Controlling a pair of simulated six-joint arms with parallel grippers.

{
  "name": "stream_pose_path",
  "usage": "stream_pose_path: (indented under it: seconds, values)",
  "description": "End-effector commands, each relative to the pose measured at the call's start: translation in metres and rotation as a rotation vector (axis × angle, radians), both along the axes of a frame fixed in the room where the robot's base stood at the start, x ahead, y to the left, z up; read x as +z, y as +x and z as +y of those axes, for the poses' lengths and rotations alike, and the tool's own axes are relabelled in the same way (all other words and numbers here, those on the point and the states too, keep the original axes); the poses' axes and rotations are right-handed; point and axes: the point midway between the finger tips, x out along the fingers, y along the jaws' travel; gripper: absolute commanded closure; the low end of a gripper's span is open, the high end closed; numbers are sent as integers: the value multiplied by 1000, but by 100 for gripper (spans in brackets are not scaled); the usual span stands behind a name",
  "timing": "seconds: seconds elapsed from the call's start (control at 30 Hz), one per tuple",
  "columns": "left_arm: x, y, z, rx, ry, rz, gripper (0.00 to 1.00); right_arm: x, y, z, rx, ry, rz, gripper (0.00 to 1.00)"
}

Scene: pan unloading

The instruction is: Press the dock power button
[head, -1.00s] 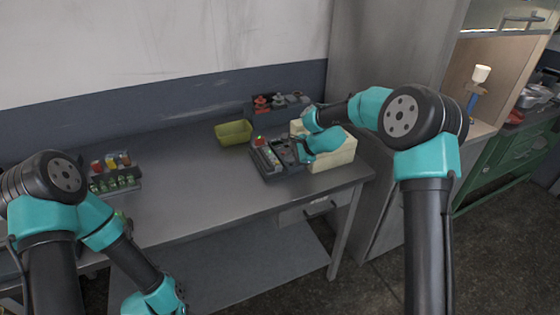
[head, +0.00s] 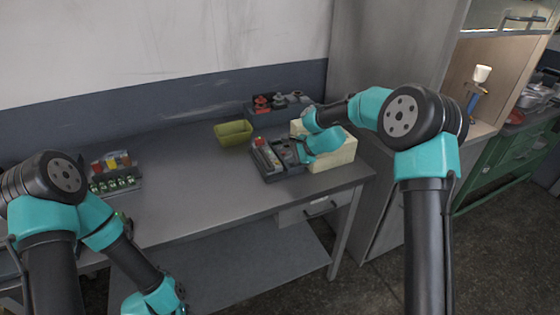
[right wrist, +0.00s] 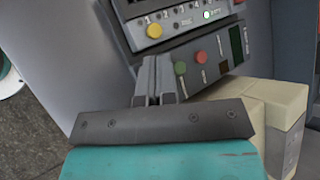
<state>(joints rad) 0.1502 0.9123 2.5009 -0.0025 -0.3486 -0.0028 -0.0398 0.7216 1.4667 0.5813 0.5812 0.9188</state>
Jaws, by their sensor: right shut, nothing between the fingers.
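The dock is a dark grey device (head: 266,155) with a control panel, near the right end of the grey table. In the right wrist view its panel (right wrist: 215,45) carries a yellow button (right wrist: 155,31), a row of numbered switches, a lit green lamp, and lower down a green button (right wrist: 180,68) and a red button (right wrist: 202,57). I cannot tell which one is the power button. My right gripper (right wrist: 158,62) is shut and empty, its tips by the lower panel, just left of the green button. Contact cannot be told. My left gripper is outside the head view.
A cream box (head: 345,154) stands close to the right of the dock, under my right wrist. An olive tray (head: 233,133) lies behind left. A rack with coloured items (head: 112,165) is at the far left. The middle of the table is clear.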

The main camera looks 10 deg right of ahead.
Motion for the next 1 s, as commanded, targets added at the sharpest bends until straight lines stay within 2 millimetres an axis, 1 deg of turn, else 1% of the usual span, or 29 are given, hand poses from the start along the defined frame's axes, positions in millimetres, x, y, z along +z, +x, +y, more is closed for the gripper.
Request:
stream_pose_path:
  seconds: [0.03,0.2,0.57,1.0]
  values:
    - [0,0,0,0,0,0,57,-4,0,-9,-10,-5,7,100]
    - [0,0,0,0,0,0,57,3,1,-12,-11,-7,0,100]
    - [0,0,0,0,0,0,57,11,3,-14,-15,-9,-13,100]
    - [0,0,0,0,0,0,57,43,3,-11,-11,-5,-10,100]
